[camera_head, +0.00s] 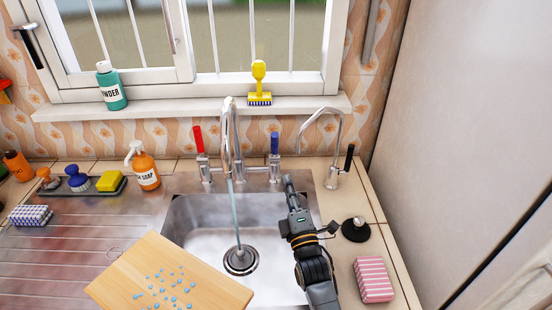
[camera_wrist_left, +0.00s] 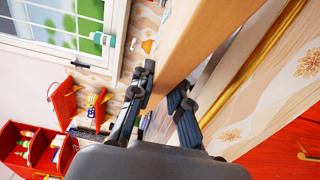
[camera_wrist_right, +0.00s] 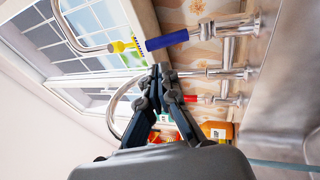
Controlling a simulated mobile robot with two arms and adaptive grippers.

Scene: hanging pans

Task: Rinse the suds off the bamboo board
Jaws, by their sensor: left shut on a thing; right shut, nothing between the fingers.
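The bamboo board (camera_head: 168,277) is tilted over the sink's left front edge, with blue suds spots across its face. It also shows in the left wrist view (camera_wrist_left: 198,45), where my left gripper (camera_wrist_left: 165,88) is shut on its edge. That gripper is outside the head view. My right gripper (camera_head: 289,183) is shut and empty, just below and right of the blue tap handle (camera_head: 275,143). It also shows in the right wrist view (camera_wrist_right: 160,70). Water (camera_head: 234,212) runs from the faucet (camera_head: 231,130) to the drain (camera_head: 240,260), right of the board.
The red tap handle (camera_head: 198,139) is left of the faucet. A small side tap (camera_head: 332,178) and black stopper (camera_head: 356,229) are on the right. A pink striped sponge (camera_head: 374,279) lies at the front right. An orange soap bottle (camera_head: 146,170) stands at the left.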

